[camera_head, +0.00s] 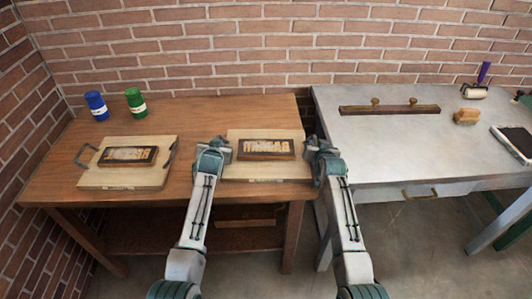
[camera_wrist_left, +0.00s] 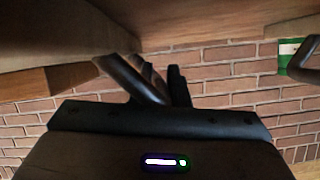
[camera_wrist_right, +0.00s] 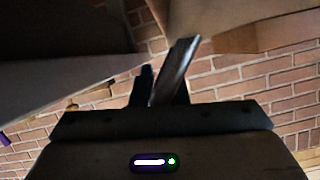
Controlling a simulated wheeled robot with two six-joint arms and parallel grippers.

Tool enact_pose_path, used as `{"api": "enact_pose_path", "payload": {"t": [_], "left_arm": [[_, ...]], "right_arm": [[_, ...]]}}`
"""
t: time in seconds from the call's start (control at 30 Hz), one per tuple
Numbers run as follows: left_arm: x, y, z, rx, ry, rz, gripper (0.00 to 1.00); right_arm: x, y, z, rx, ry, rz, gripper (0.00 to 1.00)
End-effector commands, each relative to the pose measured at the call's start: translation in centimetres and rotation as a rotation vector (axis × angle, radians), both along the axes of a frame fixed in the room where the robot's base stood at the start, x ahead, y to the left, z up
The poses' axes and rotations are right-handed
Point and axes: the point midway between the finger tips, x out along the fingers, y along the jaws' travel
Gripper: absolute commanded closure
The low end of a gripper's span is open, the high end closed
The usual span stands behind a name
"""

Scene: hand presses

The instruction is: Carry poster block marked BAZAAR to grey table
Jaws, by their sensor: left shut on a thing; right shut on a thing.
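Two pale boards with side handles, each bearing a dark block with pale lettering, are at the wooden table (camera_head: 195,115). The right block (camera_head: 266,149) is on the right board (camera_head: 240,174); the left block (camera_head: 128,156) is on the left board (camera_head: 95,181). The lettering is too small to read surely, so I cannot tell which says BAZAAR. My left gripper (camera_head: 225,149) and right gripper (camera_head: 311,148) are shut on the right board's side handles, seen as dark bars in the left wrist (camera_wrist_left: 133,80) and right wrist (camera_wrist_right: 176,70) views. Whether this board touches the table is unclear.
The grey table (camera_head: 375,150) stands to the right across a narrow gap. It carries a long wooden bar (camera_head: 390,109), a brush (camera_head: 466,116), a roller (camera_head: 474,91) and a dark slab (camera_head: 515,140); its front left is clear. Blue (camera_head: 96,105) and green (camera_head: 135,102) cans stand back left.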

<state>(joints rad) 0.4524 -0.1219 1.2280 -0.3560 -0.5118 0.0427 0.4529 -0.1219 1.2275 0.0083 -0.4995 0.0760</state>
Motion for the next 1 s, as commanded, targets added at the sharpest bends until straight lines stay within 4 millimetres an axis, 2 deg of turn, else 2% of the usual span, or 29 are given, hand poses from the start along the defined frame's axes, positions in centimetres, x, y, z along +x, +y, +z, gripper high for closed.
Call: {"api": "enact_pose_path", "payload": {"t": [0.67, 1.0], "left_arm": [[0.1, 0.4, 0.5, 0.01, -0.004, 0.002, 1.0], [0.1, 0.4, 2.7, 0.01, -0.004, 0.002, 1.0]], "right_arm": [[0.1, -0.4, 0.4, -0.009, -0.004, -0.002, 1.0], [0.1, -0.4, 2.6, -0.01, -0.005, -0.002, 1.0]]}}
